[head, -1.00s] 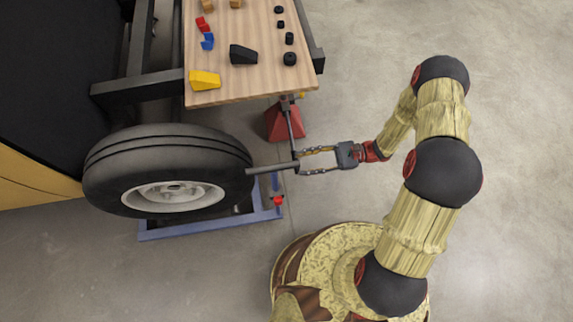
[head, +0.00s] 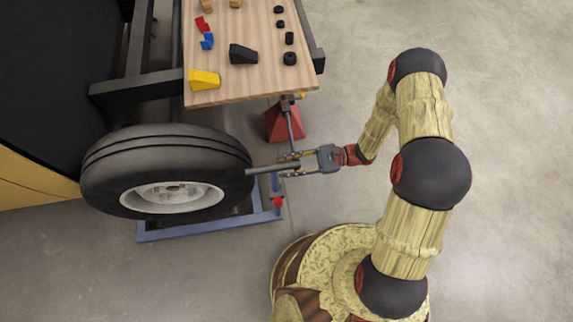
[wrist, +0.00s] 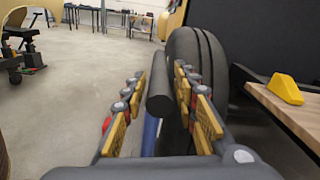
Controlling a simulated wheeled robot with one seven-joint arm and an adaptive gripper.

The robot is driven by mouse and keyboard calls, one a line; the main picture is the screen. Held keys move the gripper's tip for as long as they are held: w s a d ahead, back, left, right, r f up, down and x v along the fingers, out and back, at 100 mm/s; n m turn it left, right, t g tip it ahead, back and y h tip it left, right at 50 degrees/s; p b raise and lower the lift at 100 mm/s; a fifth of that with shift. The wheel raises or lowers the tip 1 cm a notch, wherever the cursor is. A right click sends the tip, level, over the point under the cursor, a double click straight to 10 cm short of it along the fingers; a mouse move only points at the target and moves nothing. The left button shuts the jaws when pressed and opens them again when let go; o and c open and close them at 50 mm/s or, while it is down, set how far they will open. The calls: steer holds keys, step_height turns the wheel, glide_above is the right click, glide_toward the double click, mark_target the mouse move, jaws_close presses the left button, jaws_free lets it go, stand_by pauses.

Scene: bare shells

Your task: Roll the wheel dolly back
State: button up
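The wheel dolly is a low blue frame (head: 205,228) on the floor, under a large black tyre (head: 165,150) with a silver rim. A dark grey round handle bar (head: 264,170) sticks out to the right of the tyre; the wrist view shows its end (wrist: 160,103) facing me. My gripper (head: 284,166) is at the bar's right end. Its two yellow-padded fingers (wrist: 158,95) are open, one on each side of the bar. Gaps show between the bar and both fingers in the wrist view. The tyre hides much of the dolly.
A wooden-topped table (head: 265,85) holds a yellow wedge (head: 204,79) and other small blocks, just above the bar in the head view. A red stand (head: 284,122) is under its near edge. A black vehicle body is at the left.

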steer(key=c, duration=0.6)
jaws_close()
